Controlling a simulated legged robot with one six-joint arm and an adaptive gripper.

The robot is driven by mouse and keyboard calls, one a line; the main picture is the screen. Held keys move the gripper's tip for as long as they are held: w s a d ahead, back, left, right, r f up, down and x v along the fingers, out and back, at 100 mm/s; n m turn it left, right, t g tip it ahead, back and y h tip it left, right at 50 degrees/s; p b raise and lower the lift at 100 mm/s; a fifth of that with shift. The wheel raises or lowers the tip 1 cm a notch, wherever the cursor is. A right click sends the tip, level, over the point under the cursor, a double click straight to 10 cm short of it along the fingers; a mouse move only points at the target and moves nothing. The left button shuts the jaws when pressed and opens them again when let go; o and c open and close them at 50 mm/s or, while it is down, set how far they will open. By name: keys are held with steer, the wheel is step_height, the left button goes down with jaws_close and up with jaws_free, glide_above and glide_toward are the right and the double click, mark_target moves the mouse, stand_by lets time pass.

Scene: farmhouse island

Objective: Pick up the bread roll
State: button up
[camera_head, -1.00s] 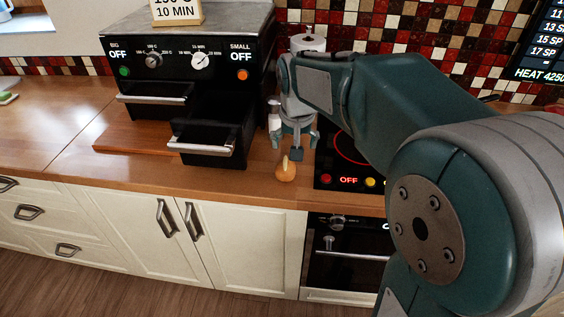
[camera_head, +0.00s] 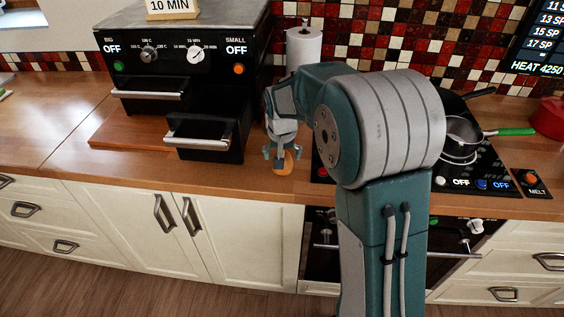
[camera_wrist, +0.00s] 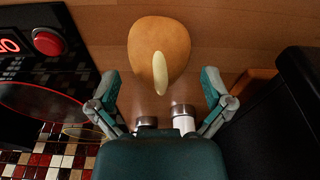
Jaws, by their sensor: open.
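The bread roll (camera_head: 283,164) is a small orange-brown round with a pale strip on top. It lies on the wooden counter between the small air-fryer-like drawer and the stove. In the wrist view the roll (camera_wrist: 158,52) is ahead of the fingers, at the top middle. My gripper (camera_head: 283,154) is just above and behind the roll in the head view, pointing down.
An open black drawer (camera_head: 205,141) of the oven unit (camera_head: 185,55) stands close to the left. The black stove (camera_head: 480,170) with a pan (camera_head: 462,132) is on the right. A paper towel roll (camera_head: 303,48) stands behind. Counter at far left (camera_head: 50,120) is clear.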

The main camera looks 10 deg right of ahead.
steer(key=shift+w+f, duration=0.2)
steer(key=shift+f, duration=1.15)
steer(key=c, duration=1)
steer(key=shift+r, duration=0.65)
steer(key=s+r, duration=1.1)
steer(key=s, duration=0.3)
steer(key=shift+r, duration=0.4)
